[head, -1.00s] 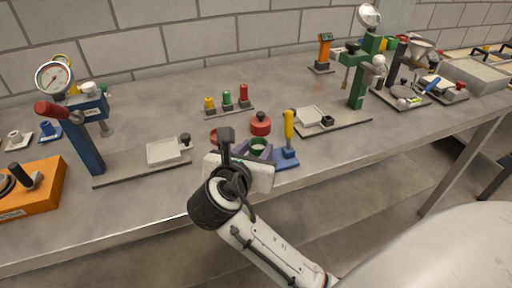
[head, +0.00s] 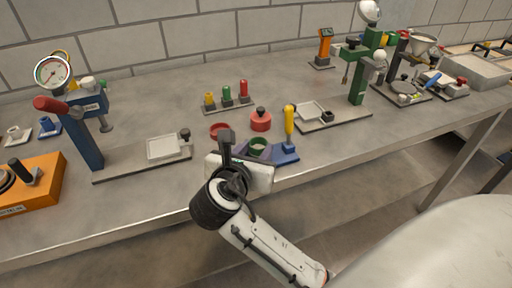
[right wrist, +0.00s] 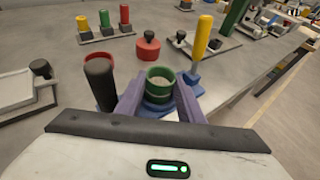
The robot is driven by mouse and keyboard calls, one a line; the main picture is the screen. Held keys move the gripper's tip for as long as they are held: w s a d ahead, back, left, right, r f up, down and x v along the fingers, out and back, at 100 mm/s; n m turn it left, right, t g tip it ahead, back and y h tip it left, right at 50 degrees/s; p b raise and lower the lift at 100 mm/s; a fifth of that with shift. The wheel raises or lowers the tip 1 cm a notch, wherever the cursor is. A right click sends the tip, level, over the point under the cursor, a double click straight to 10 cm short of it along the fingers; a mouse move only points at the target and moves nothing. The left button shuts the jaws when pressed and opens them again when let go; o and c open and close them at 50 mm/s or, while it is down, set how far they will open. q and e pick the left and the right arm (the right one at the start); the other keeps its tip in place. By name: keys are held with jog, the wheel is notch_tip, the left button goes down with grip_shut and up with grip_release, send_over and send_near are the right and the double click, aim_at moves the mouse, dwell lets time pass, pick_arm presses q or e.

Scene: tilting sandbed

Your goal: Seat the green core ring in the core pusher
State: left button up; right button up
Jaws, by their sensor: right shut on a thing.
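The green core ring (right wrist: 160,76) is between the two purple fingers of my right gripper (right wrist: 155,100), which is shut on it. The ring is upright, its round opening facing up, and a greyish inside shows. The core pusher has a blue base (right wrist: 190,88) and a yellow handle (right wrist: 203,38), just right of and under the ring. In the head view the ring (head: 258,146) shows beside the pusher's yellow handle (head: 289,122). Fingers hide the ring's lower part, so I cannot tell whether it touches the base. My left gripper is not in view.
A red lidded pot (right wrist: 148,46) stands just behind. A dark upright handle (right wrist: 100,82) is close left of the fingers. The table's front edge is close.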

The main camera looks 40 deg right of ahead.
jog(key=shift+f, duration=0.45)
dwell(0.4)
jog(key=o, duration=1.1)
jog(key=shift+o, duration=0.2)
notch_tip(320, 180, up, 10)
jog(key=shift+r+p, duration=0.1)
jog(key=shift+p, duration=0.5)
jog(key=shift+s, duration=0.1)
